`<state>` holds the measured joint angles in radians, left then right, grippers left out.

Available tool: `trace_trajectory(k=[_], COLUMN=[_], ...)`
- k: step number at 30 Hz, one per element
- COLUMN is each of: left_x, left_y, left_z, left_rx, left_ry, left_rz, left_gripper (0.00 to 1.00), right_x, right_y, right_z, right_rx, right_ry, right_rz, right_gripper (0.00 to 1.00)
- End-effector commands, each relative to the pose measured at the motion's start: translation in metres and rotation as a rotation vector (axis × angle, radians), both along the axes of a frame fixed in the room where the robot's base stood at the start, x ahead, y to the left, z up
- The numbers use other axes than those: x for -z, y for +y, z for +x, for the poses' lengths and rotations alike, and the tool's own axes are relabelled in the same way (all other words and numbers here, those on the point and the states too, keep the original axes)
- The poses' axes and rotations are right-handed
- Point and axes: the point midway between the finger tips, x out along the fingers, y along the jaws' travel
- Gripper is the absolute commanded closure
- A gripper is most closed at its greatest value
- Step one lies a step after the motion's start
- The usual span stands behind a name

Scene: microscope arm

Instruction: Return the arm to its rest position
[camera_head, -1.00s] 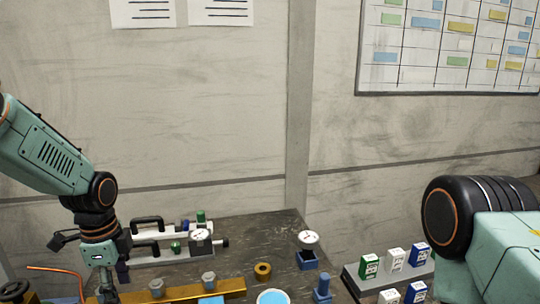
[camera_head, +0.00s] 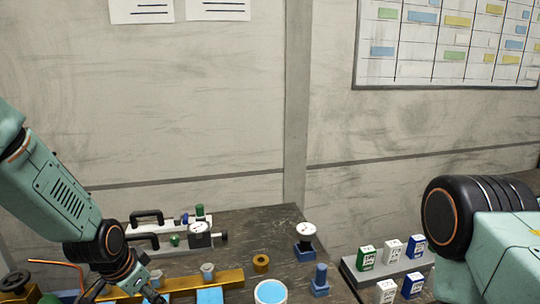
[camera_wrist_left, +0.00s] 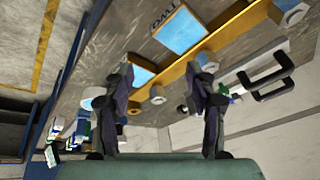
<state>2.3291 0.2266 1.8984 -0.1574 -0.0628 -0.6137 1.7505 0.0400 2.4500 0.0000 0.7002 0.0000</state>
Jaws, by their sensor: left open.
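My left arm comes in from the left in the head view and reaches down over the near left of the bench. My left gripper (camera_head: 124,291) is low beside the gold bar (camera_head: 228,279), partly cut off by the bottom edge. In the left wrist view my left gripper (camera_wrist_left: 163,70) has its two fingers spread apart, with nothing held between them. The gold bar (camera_wrist_left: 172,78) lies beyond the fingers there. My right gripper is out of view; only part of my right arm shows at the right.
Gauge blocks with black handles (camera_head: 147,216) stand behind the bar. A blue-topped round container (camera_head: 270,291), a brass ring (camera_head: 261,263), a white dial (camera_head: 303,229) and a blue peg (camera_head: 320,279) stand rightward. A grey rack (camera_head: 381,270) holds several small boxes. Dark bench between is clear.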

Motion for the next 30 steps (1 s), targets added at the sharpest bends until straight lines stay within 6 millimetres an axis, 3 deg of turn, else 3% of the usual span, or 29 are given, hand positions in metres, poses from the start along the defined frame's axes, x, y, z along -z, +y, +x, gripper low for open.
trace_trajectory(k=[1,6,11,15,18,21,25,30], left_x=[0.035,0.123,0.195,0.247,0.275,0.297,0.312,0.315], left_y=[-0.007,-0.024,-0.031,-0.034,-0.035,-0.036,-0.037,-0.037], left_z=[-0.018,-0.081,-0.158,-0.232,-0.282,-0.32,-0.34,-0.347], left_rx=[-0.08,-0.353,-0.542,-0.626,-0.626,-0.615,-0.608,-0.607], left_ry=[0.007,0.017,0.074,0.161,0.25,0.331,0.374,0.389], left_rz=[-0.032,-0.137,-0.168,-0.142,-0.101,-0.067,-0.05,-0.045], left_gripper=[0.43,0.43,0.43,0.43,0.43,0.43,0.43,0.43], right_x=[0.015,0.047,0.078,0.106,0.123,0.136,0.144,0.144], right_y=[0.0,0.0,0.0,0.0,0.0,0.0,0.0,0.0], right_z=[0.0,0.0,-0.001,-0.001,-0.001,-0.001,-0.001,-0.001], right_rx=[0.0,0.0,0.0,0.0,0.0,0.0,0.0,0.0], right_ry=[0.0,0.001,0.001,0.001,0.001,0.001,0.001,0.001], right_rz=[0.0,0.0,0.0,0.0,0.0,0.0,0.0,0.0], right_gripper=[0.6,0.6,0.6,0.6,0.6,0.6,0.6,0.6])
